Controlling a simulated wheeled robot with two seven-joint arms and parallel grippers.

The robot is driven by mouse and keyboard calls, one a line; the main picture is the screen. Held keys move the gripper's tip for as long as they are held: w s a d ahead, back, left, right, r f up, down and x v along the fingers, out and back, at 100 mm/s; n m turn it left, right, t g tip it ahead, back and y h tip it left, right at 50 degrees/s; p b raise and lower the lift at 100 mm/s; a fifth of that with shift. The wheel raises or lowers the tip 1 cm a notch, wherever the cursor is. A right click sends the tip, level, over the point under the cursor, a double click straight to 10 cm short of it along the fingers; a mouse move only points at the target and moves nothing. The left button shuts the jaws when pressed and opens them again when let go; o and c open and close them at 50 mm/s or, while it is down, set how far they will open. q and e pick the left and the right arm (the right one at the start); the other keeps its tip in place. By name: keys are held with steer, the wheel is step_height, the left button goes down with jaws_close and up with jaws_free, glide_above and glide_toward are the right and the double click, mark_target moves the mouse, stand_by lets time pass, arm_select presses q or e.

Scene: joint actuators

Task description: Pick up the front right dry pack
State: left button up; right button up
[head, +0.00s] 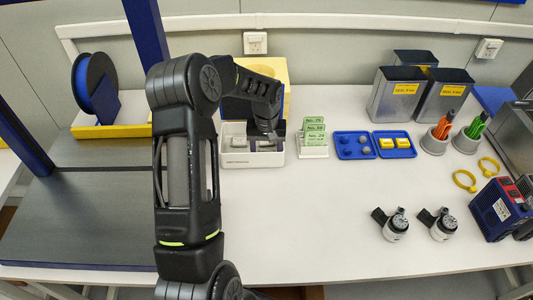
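A white open bin (252,159) stands on the table left of centre, with a label on its front. Small grey packs lie in it, one on the left (240,144) and one on the right (267,146); these look like the dry packs. My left arm rises through the picture and bends over to the bin. My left gripper (268,133) points down at the bin's right half, at or just above the right pack. Its fingers are too small and dark to tell whether they are open or hold anything. The arm hides part of the bin's back. My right gripper is not in view.
A yellow box (270,70) stands behind the bin. Green cards (314,134) in a holder and blue trays (354,146) are to its right. Two grey actuators (396,229) (444,228) stand at front right. The table's front middle (300,220) is clear.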

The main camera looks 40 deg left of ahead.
arm_select(q)
steer(key=shift+c, duration=0.3)
steer(key=c, duration=0.9)
